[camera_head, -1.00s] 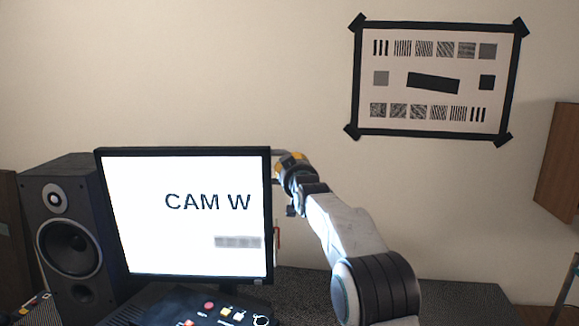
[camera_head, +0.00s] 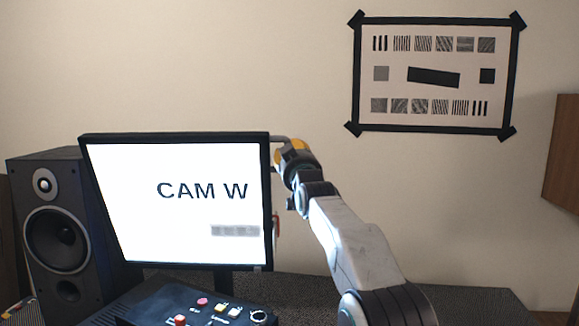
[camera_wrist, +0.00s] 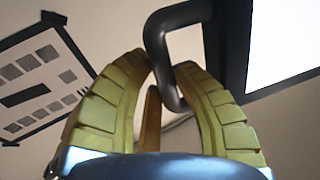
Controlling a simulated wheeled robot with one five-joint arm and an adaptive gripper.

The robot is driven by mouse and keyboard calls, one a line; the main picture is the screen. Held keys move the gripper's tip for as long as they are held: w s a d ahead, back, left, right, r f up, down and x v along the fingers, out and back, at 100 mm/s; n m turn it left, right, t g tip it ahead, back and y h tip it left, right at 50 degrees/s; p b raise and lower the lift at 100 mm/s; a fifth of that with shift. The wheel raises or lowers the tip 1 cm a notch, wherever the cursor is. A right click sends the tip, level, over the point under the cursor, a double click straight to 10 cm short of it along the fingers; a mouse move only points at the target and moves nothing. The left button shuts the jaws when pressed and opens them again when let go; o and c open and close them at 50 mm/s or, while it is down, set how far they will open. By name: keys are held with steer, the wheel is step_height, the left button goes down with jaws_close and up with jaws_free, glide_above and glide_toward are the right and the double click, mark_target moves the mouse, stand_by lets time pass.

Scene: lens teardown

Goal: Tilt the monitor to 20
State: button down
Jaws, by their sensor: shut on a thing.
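The monitor (camera_head: 170,205) stands left of centre in the head view, its lit screen reading "CAM W". Its top edge leans toward me and looks wider than its bottom edge. A dark bent handle (camera_wrist: 178,45) juts from the monitor's upper right side; the monitor's frame and bright screen (camera_wrist: 285,40) fill the wrist view's upper right. My gripper (camera_head: 287,150) is beside that upper right corner. In the wrist view its yellow ribbed fingers (camera_wrist: 160,75) close around the handle. The exact contact is partly hidden, and I see no angle scale.
A black speaker (camera_head: 55,225) stands left of the monitor. A control panel with coloured buttons (camera_head: 205,305) is in front of it. A framed test chart (camera_head: 433,75) hangs on the wall, and a wooden cabinet (camera_head: 562,150) is at the right edge. The dark tabletop (camera_head: 480,295) is clear at right.

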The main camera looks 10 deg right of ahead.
steer(key=b, duration=0.1)
steer(key=s+b, duration=0.1)
steer(key=b, duration=0.1)
steer(key=shift+s+a+f+t, duration=0.1)
steer(key=shift+s+f+t, duration=0.1)
steer(key=shift+f+t, duration=0.2)
steer(key=shift+r, duration=0.1)
steer(key=c, duration=0.9)
jaws_free()
steer(key=shift+r, duration=0.1)
steer(key=shift+c, duration=0.2)
steer(key=shift+s, duration=0.1)
steer(key=v, duration=1.2)
